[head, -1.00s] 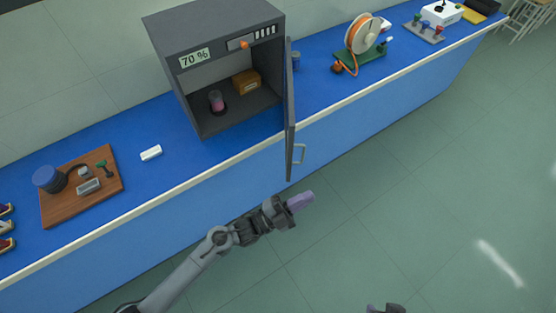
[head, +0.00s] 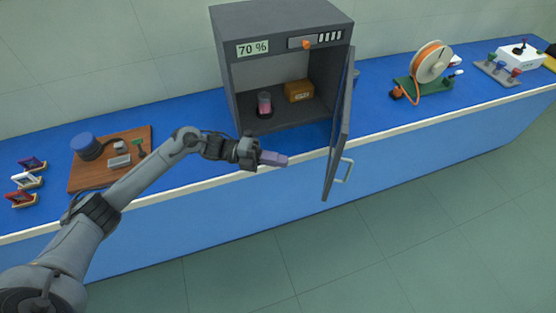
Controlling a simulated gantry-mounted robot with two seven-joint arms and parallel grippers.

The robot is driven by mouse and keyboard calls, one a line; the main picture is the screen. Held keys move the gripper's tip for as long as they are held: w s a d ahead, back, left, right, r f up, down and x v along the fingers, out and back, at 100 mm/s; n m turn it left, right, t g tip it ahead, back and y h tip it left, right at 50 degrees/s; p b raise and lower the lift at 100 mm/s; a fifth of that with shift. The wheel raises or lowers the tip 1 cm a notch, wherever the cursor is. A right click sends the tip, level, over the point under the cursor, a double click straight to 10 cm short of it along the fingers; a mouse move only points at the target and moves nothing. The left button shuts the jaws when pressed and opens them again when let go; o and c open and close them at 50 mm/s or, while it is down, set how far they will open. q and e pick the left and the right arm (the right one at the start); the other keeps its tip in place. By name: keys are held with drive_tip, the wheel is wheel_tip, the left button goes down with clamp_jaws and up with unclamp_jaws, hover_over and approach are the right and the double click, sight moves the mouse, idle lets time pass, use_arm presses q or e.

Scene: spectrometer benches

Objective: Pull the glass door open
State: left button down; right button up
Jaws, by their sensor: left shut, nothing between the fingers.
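The glass door (head: 338,125) of the grey cabinet (head: 285,22) stands swung open, hinged at the cabinet's right side. It sticks out past the bench's front edge and shows nearly edge-on. Its handle (head: 347,170) is on the door's right face, near the free end. My left gripper (head: 284,160) is shut and empty, in front of the cabinet opening. It is to the left of the door and apart from it in the picture. My right gripper is not in view.
Inside the cabinet are a pink-filled jar (head: 265,104) and an orange-brown box (head: 299,91). On the blue bench (head: 190,110) a wooden board (head: 85,178) with parts lies left. A reel (head: 432,62) on a green base stands right. The floor in front is clear.

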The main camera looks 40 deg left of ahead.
use_arm(q)
drive_tip(key=p+x, duration=0.1)
drive_tip(key=x, duration=1)
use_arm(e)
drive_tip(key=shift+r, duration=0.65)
use_arm(q)
drive_tip(key=shift+w+d, duration=0.1)
drive_tip(key=shift+d, duration=0.05)
